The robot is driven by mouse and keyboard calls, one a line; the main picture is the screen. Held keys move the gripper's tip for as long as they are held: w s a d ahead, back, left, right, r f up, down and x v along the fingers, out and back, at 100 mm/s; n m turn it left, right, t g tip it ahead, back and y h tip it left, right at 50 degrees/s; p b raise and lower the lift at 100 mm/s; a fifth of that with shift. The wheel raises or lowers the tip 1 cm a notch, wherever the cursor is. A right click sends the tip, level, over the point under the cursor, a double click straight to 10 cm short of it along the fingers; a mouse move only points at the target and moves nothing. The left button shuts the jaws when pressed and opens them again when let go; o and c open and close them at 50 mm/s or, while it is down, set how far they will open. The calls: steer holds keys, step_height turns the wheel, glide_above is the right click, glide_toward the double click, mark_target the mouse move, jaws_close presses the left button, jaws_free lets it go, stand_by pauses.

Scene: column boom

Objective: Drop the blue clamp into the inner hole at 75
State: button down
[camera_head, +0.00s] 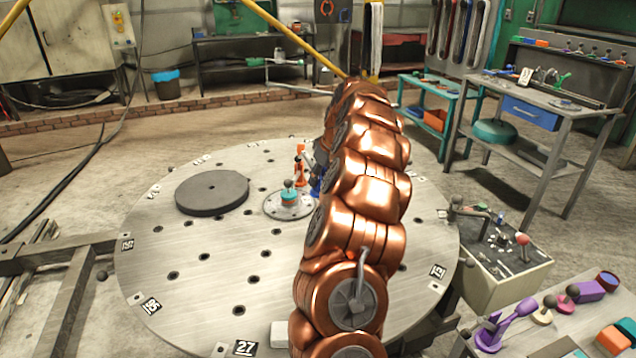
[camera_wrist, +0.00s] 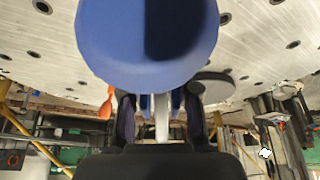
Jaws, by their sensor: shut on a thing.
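The blue clamp (camera_wrist: 115,40) fills the upper middle of the wrist view, its round end close to the camera. My gripper (camera_wrist: 161,112) is shut on the clamp's narrower part, with a dark finger on each side. In the head view a bit of blue (camera_head: 317,187) shows beside my copper arm, near the middle of the round table (camera_head: 215,265); the arm hides most of the gripper there. The table has rings of dark holes, an inner hole (camera_head: 267,253) among them. Number plates sit at its rim, such as 27 (camera_head: 244,348); I cannot make out a 75.
An orange clamp (camera_head: 300,168) stands close to the blue. A teal-and-grey hub piece (camera_head: 289,196) sits at the table's centre. A dark grey disc (camera_head: 212,193) lies left of it. A side bench (camera_head: 575,325) with purple tools is at the lower right. The table's front left is clear.

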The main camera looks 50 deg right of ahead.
mark_target(320, 186)
steer(key=shift+f+b, duration=0.5)
steer(key=shift+f, duration=2.6)
steer(key=shift+s+b, duration=0.2)
steer(key=shift+b, duration=0.3)
steer(key=shift+f+b, duration=1.1)
steer(key=shift+f, duration=1.2)
steer(key=c, duration=1.1)
jaws_free()
steer(key=shift+c, duration=0.2)
steer(key=shift+r+p, duration=0.75)
steer(key=shift+r, duration=3)
